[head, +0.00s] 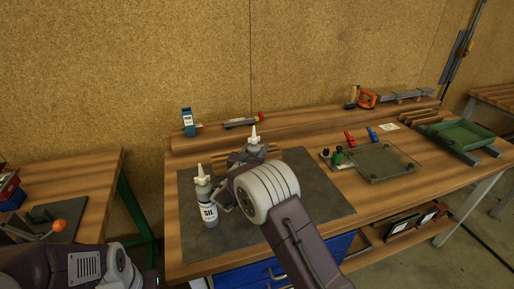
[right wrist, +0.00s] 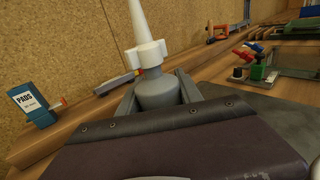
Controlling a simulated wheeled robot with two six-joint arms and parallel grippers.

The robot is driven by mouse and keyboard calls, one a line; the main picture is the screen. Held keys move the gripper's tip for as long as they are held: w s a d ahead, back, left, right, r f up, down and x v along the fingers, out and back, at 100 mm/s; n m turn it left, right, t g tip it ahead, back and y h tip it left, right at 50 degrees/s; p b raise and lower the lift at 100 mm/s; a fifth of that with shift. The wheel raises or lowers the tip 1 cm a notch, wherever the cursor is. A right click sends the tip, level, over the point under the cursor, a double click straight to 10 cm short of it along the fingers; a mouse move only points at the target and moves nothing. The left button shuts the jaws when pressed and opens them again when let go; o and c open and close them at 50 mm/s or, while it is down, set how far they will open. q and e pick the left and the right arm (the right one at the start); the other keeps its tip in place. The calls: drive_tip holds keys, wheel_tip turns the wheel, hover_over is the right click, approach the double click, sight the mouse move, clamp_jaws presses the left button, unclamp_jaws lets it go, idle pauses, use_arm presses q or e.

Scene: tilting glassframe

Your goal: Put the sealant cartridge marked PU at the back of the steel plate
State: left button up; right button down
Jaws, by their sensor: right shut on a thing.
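The dark grey steel plate (head: 315,205) lies flat on the workbench. A grey cartridge with a white nozzle (head: 253,138) is upright between the fingers of my right gripper (head: 250,153), towards the plate's back edge; its label is hidden. In the right wrist view the shut fingers (right wrist: 160,105) flank this cartridge (right wrist: 157,92). I cannot tell whether its base touches the plate. A second cartridge, marked SIL (head: 210,207), stands upright at the plate's front left. My left arm shows at the lower left, but its fingers do not.
A blue PADS box (head: 188,122) and a caulking tool (head: 242,122) sit on the ledge behind the plate. A glass frame (head: 383,163) with small clamps lies to the right, with a green tray (head: 455,137) beyond. The plate's right side is clear.

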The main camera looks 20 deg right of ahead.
drive_tip(key=c, duration=0.8)
unclamp_jaws()
drive_tip(key=shift+f, duration=0.1)
drive_tip(key=shift+s+a, duration=0.15)
drive_tip(key=v, duration=0.7)
drive_tip(key=shift+r, duration=0.2)
